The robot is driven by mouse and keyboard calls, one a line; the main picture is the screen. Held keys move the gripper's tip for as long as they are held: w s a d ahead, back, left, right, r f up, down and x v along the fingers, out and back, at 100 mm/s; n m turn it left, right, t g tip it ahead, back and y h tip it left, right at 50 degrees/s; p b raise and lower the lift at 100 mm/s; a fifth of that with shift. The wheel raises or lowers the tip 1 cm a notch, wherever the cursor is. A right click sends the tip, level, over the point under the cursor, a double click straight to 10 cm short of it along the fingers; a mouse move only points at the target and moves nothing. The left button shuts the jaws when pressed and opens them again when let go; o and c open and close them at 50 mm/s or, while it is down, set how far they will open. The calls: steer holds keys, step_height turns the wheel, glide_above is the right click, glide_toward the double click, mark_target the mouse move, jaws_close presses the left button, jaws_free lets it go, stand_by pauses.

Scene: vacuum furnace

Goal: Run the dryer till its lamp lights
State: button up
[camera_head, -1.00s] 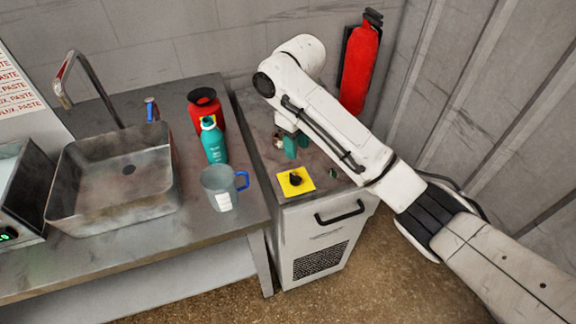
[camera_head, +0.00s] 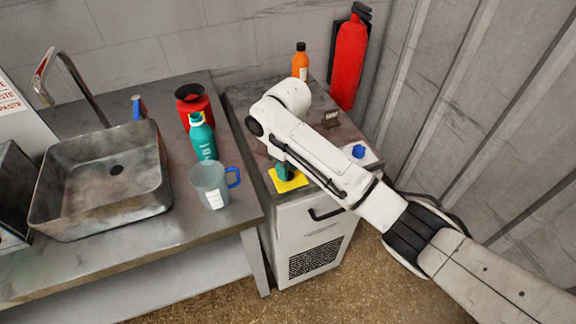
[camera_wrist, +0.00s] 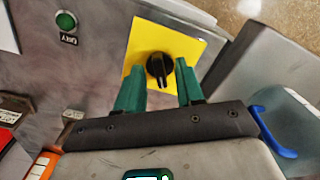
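The dryer appears to be the white cabinet (camera_head: 325,228) with a dark grille. On its top is a yellow plate (camera_head: 290,183) with a black knob, which shows in the wrist view as the knob (camera_wrist: 158,68) on the plate (camera_wrist: 190,45). A round green lamp (camera_wrist: 66,20) labelled "DRY" sits on the same top; I cannot tell whether it is lit. My gripper (camera_head: 284,172) is over the yellow plate. In the wrist view its green fingers (camera_wrist: 159,72) are open on either side of the knob, with gaps visible.
A jug (camera_head: 211,186) with a blue handle, a teal bottle (camera_head: 202,138) and a red container (camera_head: 194,105) stand on the sink bench left of the dryer. An orange bottle (camera_head: 300,62) and a blue knob (camera_head: 358,151) are behind and right of my gripper. A fire extinguisher (camera_head: 348,60) hangs behind.

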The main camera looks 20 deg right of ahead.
steer(key=shift+c, duration=0.2)
jaws_close()
